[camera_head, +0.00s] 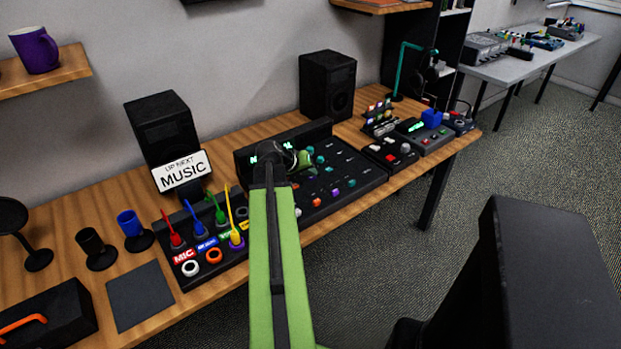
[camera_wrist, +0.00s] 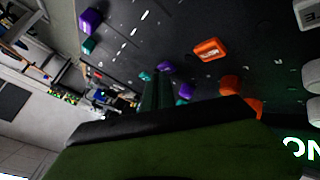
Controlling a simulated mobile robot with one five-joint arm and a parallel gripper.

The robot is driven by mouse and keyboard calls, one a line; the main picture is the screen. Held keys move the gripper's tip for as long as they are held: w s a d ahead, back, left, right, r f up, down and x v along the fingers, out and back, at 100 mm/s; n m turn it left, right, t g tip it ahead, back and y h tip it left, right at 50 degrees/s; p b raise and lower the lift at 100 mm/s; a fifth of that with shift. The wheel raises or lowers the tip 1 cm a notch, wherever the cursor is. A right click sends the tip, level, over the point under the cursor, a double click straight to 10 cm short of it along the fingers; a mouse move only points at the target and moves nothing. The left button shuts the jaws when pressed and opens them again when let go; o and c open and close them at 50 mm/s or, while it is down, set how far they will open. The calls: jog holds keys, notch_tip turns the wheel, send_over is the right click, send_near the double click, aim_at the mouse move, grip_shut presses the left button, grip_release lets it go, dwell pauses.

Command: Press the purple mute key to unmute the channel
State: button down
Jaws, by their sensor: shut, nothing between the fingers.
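The black mixer panel (camera_head: 352,172) lies on the wooden desk, with rows of small coloured keys. A purple key (camera_head: 335,192) shows on it right of my gripper. In the wrist view, one purple key (camera_wrist: 90,20) is at the upper left, and smaller purple keys (camera_wrist: 165,66) and (camera_wrist: 186,91) are close to the fingertips. I cannot tell which is the mute key. My gripper (camera_head: 303,160) is over the left part of the mixer; in the wrist view its fingers (camera_wrist: 155,82) are shut and empty. Contact with the panel cannot be told. My arm hides part of the mixer.
A cable rack (camera_head: 210,240) with coloured plugs stands left of the mixer. Two black speakers (camera_head: 328,85) and (camera_head: 162,130) and a MUSIC sign (camera_head: 181,171) stand behind. A small device (camera_head: 388,153) sits to the right. An orange key (camera_wrist: 210,50) is beyond the fingers.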

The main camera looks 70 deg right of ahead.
aim_at(310, 178)
jog(key=shift+r+p, duration=0.35)
jog(key=shift+r, duration=0.1)
notch_tip(310, 178, up, 6)
jog(key=p, duration=0.6)
